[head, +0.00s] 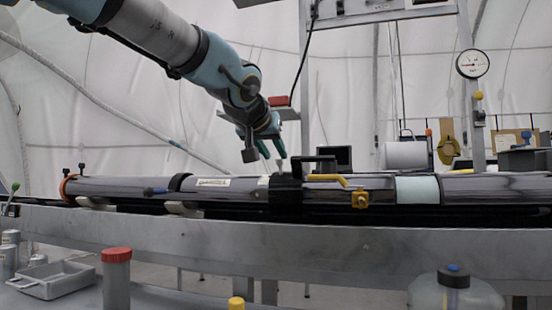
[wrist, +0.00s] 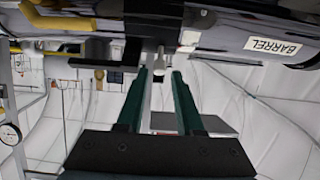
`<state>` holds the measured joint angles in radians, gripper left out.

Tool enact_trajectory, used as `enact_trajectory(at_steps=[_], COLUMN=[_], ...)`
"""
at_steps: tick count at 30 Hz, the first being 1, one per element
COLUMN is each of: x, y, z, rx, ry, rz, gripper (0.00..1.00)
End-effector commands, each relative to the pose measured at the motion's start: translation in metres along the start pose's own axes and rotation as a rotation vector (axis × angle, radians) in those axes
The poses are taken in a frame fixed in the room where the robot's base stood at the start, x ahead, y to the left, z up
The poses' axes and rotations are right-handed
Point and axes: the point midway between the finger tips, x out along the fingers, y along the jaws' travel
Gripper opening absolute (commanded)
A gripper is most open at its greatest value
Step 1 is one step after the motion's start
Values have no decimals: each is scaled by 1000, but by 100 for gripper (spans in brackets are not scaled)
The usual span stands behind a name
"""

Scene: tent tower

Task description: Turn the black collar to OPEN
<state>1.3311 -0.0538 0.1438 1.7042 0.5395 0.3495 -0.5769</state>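The black collar (head: 285,189) is a dark band around the long dark tube (head: 235,190), near the middle of the head view. In the wrist view the collar (wrist: 152,22) is at the top middle, beyond my fingertips. A small pale peg-like part shows near it, between the fingertips. My gripper (head: 270,157) hangs just above the tube at the collar, tilted downward. In the wrist view its two green fingers (wrist: 160,75) are apart, with a clear gap and nothing gripped. I cannot tell whether the fingertips touch the collar. No OPEN mark is readable.
A yellow valve handle (head: 330,178) and black bracket (head: 318,160) lie right of the collar. A BARREL label (wrist: 272,46) is on the tube. A red-capped bottle (head: 117,275) and grey tray (head: 58,280) stand in front. A gauge (head: 472,64) hangs on a post at right.

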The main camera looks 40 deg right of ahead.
Motion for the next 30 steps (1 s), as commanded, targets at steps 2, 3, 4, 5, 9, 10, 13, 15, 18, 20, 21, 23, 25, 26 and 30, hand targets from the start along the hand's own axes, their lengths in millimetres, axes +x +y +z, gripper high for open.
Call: enact_trajectory(at_steps=[2,3,4,5,9,10,13,15,18,20,21,23,25,26,30], x=[-19,-27,-33,-39,-62,-65,-74,-78,-80,-80,-80,-80,-80,-79,-79], y=[0,-1,-1,-1,0,-1,0,0,0,0,0,0,0,0,0], z=[-1,-1,-1,-1,-1,0,0,0,0,1,1,0,0,0,0], rx=[0,0,1,0,1,0,0,0,1,1,1,1,1,1,1], ry=[3,3,3,2,1,0,0,-1,-1,-1,-1,-1,-1,-1,-1], rz=[1,0,0,-1,0,-1,0,0,-1,-1,-1,-1,0,0,0], gripper=[36,36,36,36,36,36,36,36,36,36,36,36,36,36,36])
